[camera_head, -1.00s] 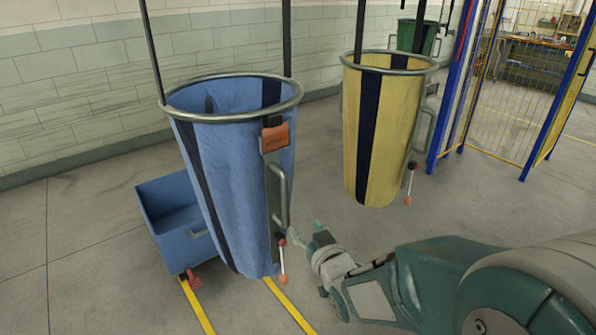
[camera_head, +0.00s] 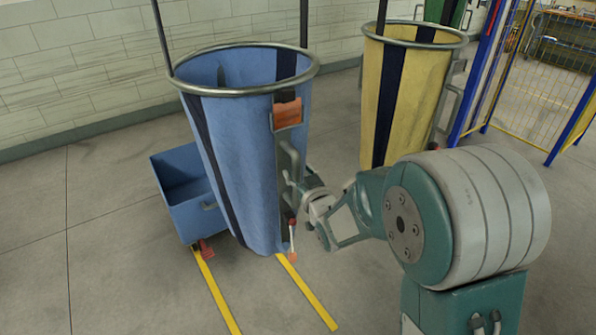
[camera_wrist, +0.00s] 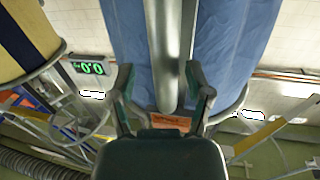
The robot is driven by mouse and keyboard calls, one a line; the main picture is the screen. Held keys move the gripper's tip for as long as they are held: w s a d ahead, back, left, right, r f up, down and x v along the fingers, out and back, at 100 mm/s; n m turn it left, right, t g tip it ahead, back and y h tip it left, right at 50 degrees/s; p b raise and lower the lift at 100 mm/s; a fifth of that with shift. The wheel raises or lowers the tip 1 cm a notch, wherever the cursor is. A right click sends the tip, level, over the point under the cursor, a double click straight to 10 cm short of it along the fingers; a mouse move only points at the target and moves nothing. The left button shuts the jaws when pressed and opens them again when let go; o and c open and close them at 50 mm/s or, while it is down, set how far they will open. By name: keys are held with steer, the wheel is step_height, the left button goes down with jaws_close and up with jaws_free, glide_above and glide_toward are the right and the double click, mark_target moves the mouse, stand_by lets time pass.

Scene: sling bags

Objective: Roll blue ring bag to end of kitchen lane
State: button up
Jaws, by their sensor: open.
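The blue ring bag (camera_head: 240,150) hangs from dark straps by its metal ring, with dark stripes and an orange tag (camera_head: 287,113). A grey handle (camera_head: 287,160) runs down its right side. A small lever with a red knob (camera_head: 292,222) is below the handle. My gripper (camera_head: 298,190) is at the lower handle. In the wrist view, the handle (camera_wrist: 168,50) lies between the two spread fingers of my gripper (camera_wrist: 162,78), with the blue cloth behind. The gripper is open; contact with the handle cannot be told.
A yellow ring bag (camera_head: 420,95) hangs to the right, behind my arm. A blue bin (camera_head: 185,205) stands beside the blue bag's left. Two yellow lines (camera_head: 305,292) run along the floor. A wire fence with blue posts (camera_head: 530,100) is at right. The front-left floor is clear.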

steer(key=shift+w+a, duration=0.2)
steer(key=shift+w, duration=0.05)
steer(key=shift+a, duration=0.35)
steer(key=shift+d, duration=0.1)
jaws_close()
steer(key=shift+d, duration=0.1)
